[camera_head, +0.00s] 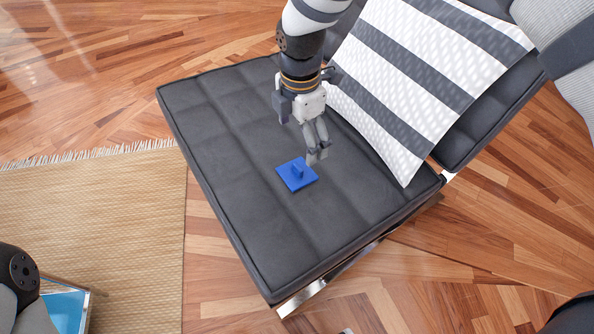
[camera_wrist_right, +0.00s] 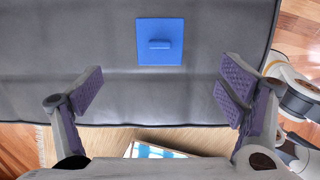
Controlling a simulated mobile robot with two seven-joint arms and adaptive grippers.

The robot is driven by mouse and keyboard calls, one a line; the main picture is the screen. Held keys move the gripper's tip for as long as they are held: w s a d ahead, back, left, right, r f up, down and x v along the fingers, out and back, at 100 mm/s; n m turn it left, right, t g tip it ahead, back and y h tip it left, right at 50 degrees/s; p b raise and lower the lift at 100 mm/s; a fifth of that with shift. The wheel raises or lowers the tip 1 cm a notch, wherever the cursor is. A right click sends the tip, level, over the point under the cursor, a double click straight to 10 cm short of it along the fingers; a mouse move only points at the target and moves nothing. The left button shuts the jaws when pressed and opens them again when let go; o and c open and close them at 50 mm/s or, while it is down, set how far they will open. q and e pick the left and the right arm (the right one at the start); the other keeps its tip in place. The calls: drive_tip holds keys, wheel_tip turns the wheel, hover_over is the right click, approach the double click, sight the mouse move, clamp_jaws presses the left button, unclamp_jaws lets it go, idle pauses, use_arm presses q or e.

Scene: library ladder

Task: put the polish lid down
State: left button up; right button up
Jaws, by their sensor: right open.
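The polish lid (camera_head: 297,174), a flat blue square with a small raised grip on top, lies flat on the grey seat cushion of the chair (camera_head: 235,150). It also shows in the right wrist view (camera_wrist_right: 160,54), ahead of the fingers. My right gripper (camera_head: 318,157) is just above and to the right of the lid in the head view. In the right wrist view its fingers (camera_wrist_right: 163,95) are spread wide with nothing between them. Only a part of my left arm shows at the lower left of the head view; its gripper is out of view.
A striped grey and white pillow (camera_head: 425,75) leans on the chair's back, close to my right arm. A woven rug (camera_head: 110,230) lies on the wood floor at the left. An open box with a blue inside (camera_head: 88,300) stands at the lower left. The cushion's front part is clear.

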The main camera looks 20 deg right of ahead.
drive_tip(key=b, duration=0.1)
hover_over(297, 167)
drive_tip(key=f, duration=0.6)
drive_tip(key=shift+s+d, duration=0.1)
drive_tip(key=shift+d, duration=0.15)
drive_tip(key=f, duration=0.2)
drive_tip(key=f+b, duration=0.1)
drive_tip(key=f, duration=0.2)
drive_tip(key=shift+a+f+b, duration=0.25)
drive_tip(key=shift+f+b, duration=0.15)
drive_tip(key=c, duration=1.1)
drive_tip(key=shift+r, duration=0.15)
